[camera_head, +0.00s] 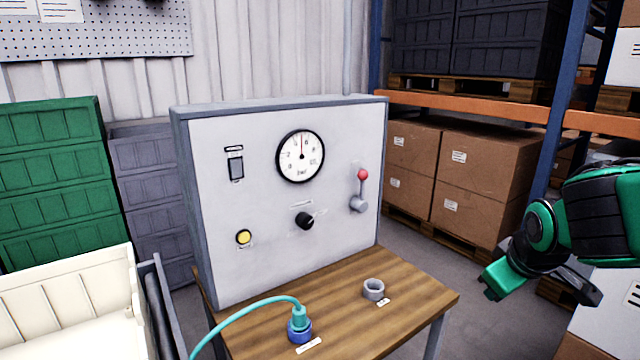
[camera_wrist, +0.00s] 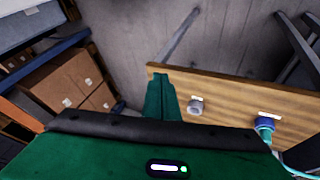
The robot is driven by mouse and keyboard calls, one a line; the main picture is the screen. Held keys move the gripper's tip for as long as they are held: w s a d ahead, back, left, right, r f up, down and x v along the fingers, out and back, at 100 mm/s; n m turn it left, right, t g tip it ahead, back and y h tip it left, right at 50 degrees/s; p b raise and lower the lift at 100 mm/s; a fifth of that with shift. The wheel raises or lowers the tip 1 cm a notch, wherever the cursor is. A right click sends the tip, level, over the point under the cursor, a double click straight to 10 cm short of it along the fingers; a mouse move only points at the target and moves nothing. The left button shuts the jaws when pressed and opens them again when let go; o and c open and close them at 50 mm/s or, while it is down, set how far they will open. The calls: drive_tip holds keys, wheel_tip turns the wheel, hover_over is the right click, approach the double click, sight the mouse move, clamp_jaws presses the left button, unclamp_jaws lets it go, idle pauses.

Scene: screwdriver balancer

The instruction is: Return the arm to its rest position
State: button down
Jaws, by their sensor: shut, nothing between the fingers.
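My gripper (camera_head: 491,286) hangs in the air at the right of the head view, right of the wooden table (camera_head: 425,293) and clear of it. It is green and black and points down and to the left. In the wrist view its green fingers (camera_wrist: 161,80) are together, with nothing seen between them. No touch with the table or the panel shows.
A grey panel (camera_head: 270,215) with gauge, knob, switch, yellow button and red-tipped lever stands on the table. A grey ring (camera_head: 373,289) and a blue-collared connector (camera_head: 300,328) with a teal hose sit in front. Boxes (camera_head: 470,200) on shelving stand behind my arm.

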drive_tip(key=s+d+f+m+g, duration=0.1)
drive_tip(key=s+d+m+g, duration=0.1)
drive_tip(key=s, duration=0.5)
drive_tip(key=s+d+f+m+g+y, duration=0.1)
drive_tip(key=s+d+m+g, duration=0.1)
drive_tip(key=s+m, duration=0.3)
drive_tip(key=s+d+m+g+y, duration=0.1)
drive_tip(key=s+m, duration=0.3)
drive_tip(key=s, duration=0.5)
drive_tip(key=shift+d+f+g, duration=0.4)
drive_tip(key=shift+d+g, duration=0.3)
drive_tip(key=shift+d, duration=0.2)
drive_tip(key=shift+a, duration=0.1)
